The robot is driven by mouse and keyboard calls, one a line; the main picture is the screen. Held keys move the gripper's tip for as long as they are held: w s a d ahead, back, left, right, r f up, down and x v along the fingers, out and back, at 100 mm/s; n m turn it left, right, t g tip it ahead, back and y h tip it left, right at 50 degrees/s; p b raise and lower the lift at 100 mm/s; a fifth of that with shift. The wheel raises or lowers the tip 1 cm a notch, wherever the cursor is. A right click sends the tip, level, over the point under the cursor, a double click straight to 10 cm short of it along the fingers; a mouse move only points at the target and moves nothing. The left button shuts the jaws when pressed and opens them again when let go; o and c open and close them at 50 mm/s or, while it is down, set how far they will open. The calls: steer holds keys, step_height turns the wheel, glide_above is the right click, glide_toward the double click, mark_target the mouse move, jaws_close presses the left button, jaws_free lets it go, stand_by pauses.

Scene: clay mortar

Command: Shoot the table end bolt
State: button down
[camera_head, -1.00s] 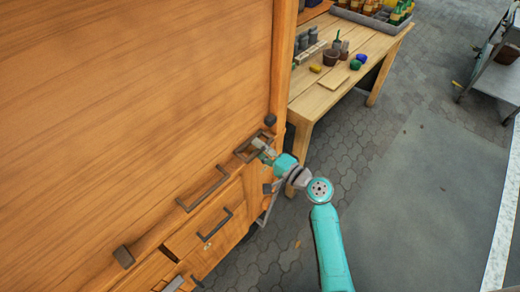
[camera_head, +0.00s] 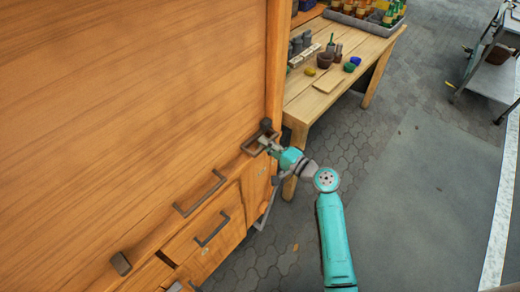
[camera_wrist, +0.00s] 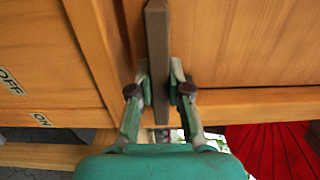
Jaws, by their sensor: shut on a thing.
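The bolt's dark loop handle (camera_head: 248,146) is at the right end of the wooden front, beside a dark knob-like piece (camera_head: 266,125) near the corner post. My gripper (camera_head: 264,143) is shut on the handle. In the wrist view my gripper (camera_wrist: 160,82) has one finger on each side of the handle's dark bar (camera_wrist: 157,45). The bolt's own rod and the place it enters cannot be made out.
A long dark handle (camera_head: 200,193) and a drawer handle (camera_head: 213,229) lie to the left. A wooden worktable (camera_head: 340,72) with pots stands beyond the corner. Paved floor (camera_head: 330,150) is clear at right.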

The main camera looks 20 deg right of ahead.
steer(key=shift+d, duration=0.15)
steer(key=c, duration=1.1)
jaws_free()
steer(key=shift+w+d, duration=0.1)
steer(key=v, duration=1.2)
